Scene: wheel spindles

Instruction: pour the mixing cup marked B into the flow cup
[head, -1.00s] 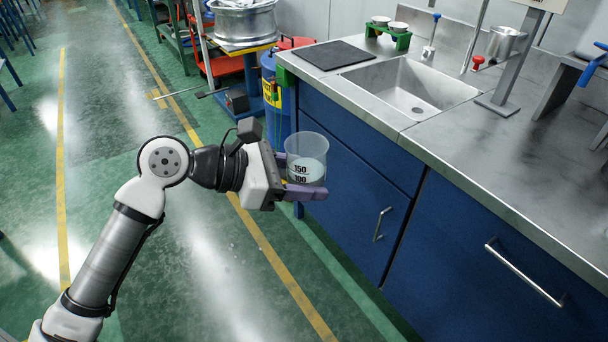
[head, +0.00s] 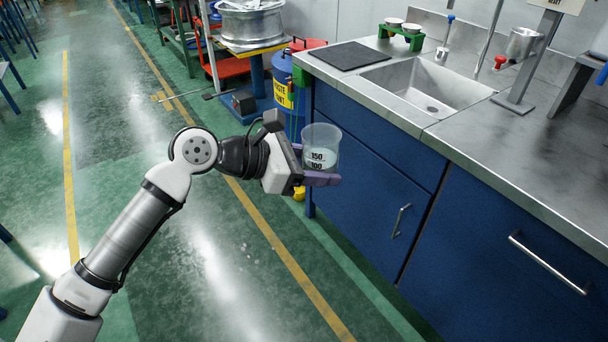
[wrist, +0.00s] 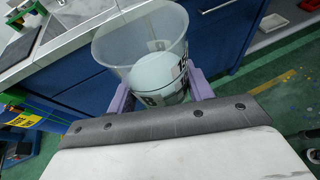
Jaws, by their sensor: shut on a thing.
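My gripper (head: 318,166) is shut around a clear mixing cup (head: 320,142), with purple fingers on both sides of it. The cup is upright and has black 150 and 100 marks. It holds pale liquid in its lower part. In the wrist view the cup (wrist: 140,50) shows from above, with a dark letter that looks like B low on its wall. My gripper holds it in the air in front of the blue cabinet, left of the counter. A metal cup (head: 523,43) stands at the back right of the counter by a post; I cannot tell whether it is the flow cup.
The steel counter (head: 500,150) has a sink (head: 428,88) and a dark mat (head: 343,55). A green stand (head: 400,35) with two small white cups is behind the mat. A blue drum (head: 287,95) is beside the cabinet.

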